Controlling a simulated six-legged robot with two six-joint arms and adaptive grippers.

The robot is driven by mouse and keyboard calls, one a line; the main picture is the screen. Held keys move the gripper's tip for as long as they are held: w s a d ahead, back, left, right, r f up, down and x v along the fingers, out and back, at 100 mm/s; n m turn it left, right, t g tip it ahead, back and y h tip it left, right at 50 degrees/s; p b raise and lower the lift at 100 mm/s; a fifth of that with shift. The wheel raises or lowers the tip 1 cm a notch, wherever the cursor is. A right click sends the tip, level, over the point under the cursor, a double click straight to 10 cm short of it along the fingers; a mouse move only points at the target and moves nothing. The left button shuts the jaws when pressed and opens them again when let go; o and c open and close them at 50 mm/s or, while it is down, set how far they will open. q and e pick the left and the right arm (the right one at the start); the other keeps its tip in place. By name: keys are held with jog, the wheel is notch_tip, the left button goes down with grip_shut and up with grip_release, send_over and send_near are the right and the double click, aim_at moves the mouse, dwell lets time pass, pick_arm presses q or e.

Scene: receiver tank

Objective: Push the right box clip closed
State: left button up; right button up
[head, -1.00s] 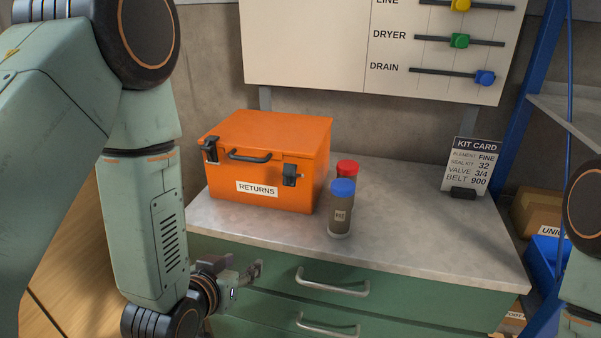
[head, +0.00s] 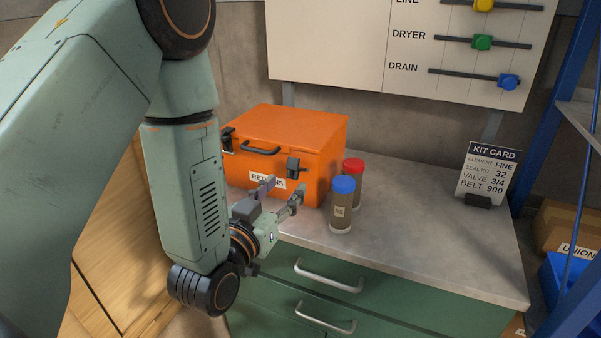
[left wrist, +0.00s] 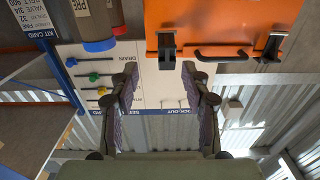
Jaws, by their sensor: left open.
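An orange box (head: 300,135) with a RETURNS label stands on the grey counter. Its right clip (head: 292,168) is a dark latch at the front right. It also shows in the upside-down left wrist view (left wrist: 166,50); I cannot tell how far it stands off the box. My left gripper (head: 283,190) is open and empty, low in front of the box. In the left wrist view its fingertips (left wrist: 160,78) spread to either side of the right clip's line, apart from it. My right gripper is out of view.
A blue-capped jar (head: 342,205) and a red-capped jar (head: 354,168) stand close to the box's right side. A kit card (head: 487,170) stands at the back right. The counter between is clear. Drawer handles (head: 328,277) jut out below the counter edge.

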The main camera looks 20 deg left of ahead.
aim_at(293, 174)
pick_arm(q)
jog(key=w, duration=0.4)
jog(key=w+a, duration=0.1)
jog(key=w, duration=0.1)
jog(key=shift+w+f, duration=0.1)
jog(key=shift+f, duration=0.05)
jog(key=shift+w+d, duration=0.25)
jog(key=shift+d, duration=0.1)
jog(key=shift+a, duration=0.35)
jog(key=shift+w+a+f, duration=0.1)
jog(key=shift+a, duration=0.05)
jog(key=shift+c, duration=0.2)
jog(key=shift+d, duration=0.35)
jog(key=c, duration=0.5)
jog(key=shift+a, duration=0.2)
jog(key=c, duration=0.4)
jog(key=shift+d, duration=0.15)
grip_shut()
